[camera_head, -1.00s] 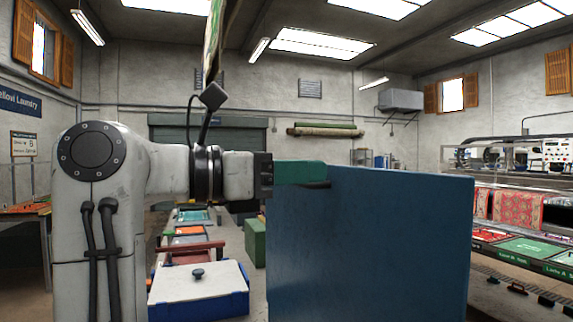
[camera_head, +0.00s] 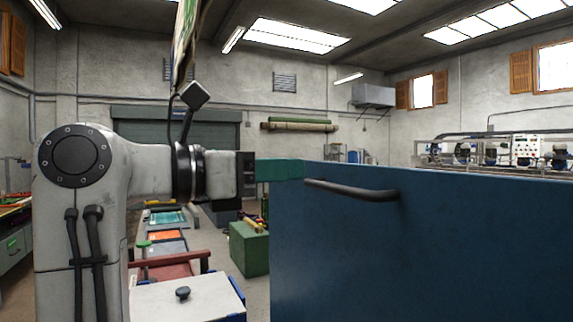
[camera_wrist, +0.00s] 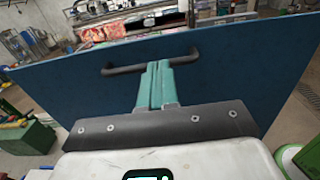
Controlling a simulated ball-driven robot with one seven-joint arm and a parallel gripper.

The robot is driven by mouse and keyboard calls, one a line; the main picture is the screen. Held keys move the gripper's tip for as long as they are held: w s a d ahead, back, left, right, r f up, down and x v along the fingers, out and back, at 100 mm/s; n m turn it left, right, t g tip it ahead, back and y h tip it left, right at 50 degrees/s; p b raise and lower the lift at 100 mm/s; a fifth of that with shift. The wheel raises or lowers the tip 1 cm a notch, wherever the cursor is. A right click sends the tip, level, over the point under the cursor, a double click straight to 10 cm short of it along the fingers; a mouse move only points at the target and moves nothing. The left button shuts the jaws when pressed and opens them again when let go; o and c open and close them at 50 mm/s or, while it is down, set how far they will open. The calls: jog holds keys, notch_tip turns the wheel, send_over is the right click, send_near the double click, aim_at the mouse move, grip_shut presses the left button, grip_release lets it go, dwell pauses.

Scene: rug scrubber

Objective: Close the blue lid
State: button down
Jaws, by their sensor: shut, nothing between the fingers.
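The blue lid (camera_head: 420,250) is a large flat panel standing raised in the right half of the head view. It has a dark bar handle (camera_head: 352,190) near its upper left edge. In the wrist view the lid (camera_wrist: 230,70) spans the frame, with the handle (camera_wrist: 150,65) near its top edge. My gripper (camera_head: 302,171) has green fingers, pressed together with nothing between them. In the wrist view the fingertips (camera_wrist: 157,68) overlap the handle's middle. I cannot tell whether they touch the lid or the handle. Whatever lies below the lid is hidden.
A white-lidded blue box (camera_head: 185,300) stands on a bench at lower left, with a red-brown bar behind it. A green crate (camera_head: 250,248) sits on the floor left of the lid. Machinery (camera_head: 490,150) stands behind the lid at right.

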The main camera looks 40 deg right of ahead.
aim_at(366, 166)
jog(key=p+x, duration=0.3)
jog(key=x, duration=0.7)
jog(key=shift+d, duration=0.25)
jog(key=shift+s+d+p, duration=0.2)
jog(key=shift+d+p, duration=0.15)
jog(key=shift+d, duration=0.2)
